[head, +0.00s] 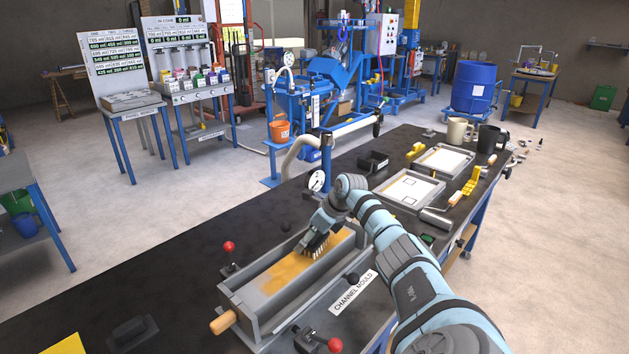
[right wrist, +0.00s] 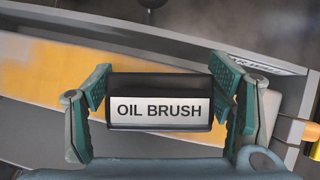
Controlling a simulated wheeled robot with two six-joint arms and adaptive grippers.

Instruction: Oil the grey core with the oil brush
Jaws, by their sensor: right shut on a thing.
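The grey core (head: 284,280) is a long bar lying in the channel mould (head: 245,327). Yellow-orange oil covers much of its top in patches, and grey shows at its near end. The core also shows in the right wrist view (right wrist: 50,75), largely yellow with a pale end at right. My right gripper (head: 326,220) is shut on the oil brush (right wrist: 160,103), whose label faces the wrist camera. In the head view the brush (head: 316,246) has its bristles down at the core's top, over the oiled part. Exact bristle contact is hard to tell. My left gripper is out of view.
Trays (head: 410,190), a black mug (head: 491,138) and a cream mug (head: 457,132) sit farther back.

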